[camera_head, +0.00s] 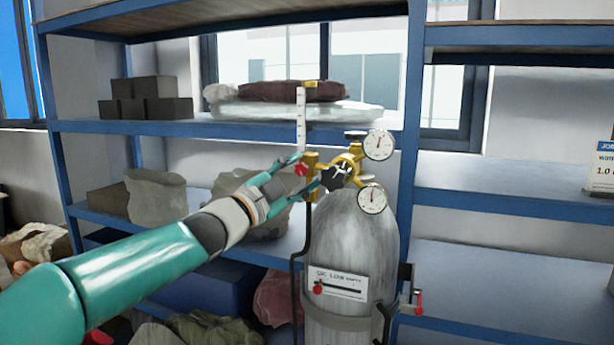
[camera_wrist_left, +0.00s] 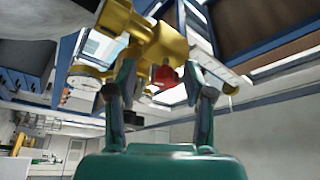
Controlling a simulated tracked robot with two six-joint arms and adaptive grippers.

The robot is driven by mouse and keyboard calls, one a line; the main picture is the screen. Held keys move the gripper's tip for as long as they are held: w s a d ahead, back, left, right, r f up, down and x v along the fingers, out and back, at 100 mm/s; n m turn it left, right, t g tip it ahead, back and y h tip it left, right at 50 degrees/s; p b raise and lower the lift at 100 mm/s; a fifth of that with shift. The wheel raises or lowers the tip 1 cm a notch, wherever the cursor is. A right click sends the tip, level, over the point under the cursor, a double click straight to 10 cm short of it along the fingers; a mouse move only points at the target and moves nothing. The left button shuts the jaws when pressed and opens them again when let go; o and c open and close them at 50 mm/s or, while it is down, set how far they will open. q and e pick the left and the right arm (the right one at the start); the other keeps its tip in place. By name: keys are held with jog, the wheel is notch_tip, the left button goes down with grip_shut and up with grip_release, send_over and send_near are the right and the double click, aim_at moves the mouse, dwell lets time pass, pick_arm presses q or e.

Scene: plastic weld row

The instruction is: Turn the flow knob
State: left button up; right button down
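The small red flow knob (camera_head: 301,169) sits on the brass fitting at the foot of the upright clear flow tube (camera_head: 301,120). My left gripper (camera_head: 304,171) is open, with its two teal fingers reaching toward the knob, one above and one below it. In the left wrist view the red knob (camera_wrist_left: 166,76) shows between the fingertips (camera_wrist_left: 160,73), with a gap on each side. The brass regulator (camera_head: 344,160) bears a black knob (camera_head: 338,176) and two round gauges, upper (camera_head: 379,144) and lower (camera_head: 372,198). My right gripper is not in view.
The grey gas cylinder (camera_head: 350,250) stands upright under the regulator, in front of blue shelving (camera_head: 240,130). A dark hose (camera_head: 294,270) hangs at its left. Sacks (camera_head: 155,195) and dark boxes (camera_head: 145,98) fill the left shelves. The right shelves (camera_head: 510,190) are mostly bare.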

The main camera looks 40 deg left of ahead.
pick_arm(q)
jog(key=shift+s+r, duration=0.1)
jog(key=shift+s, duration=0.1)
jog(key=shift+s, duration=0.2)
jog(key=d+v, duration=0.1)
jog(key=v, duration=1)
jog(key=shift+a, duration=0.5)
jog(key=shift+f, duration=0.25)
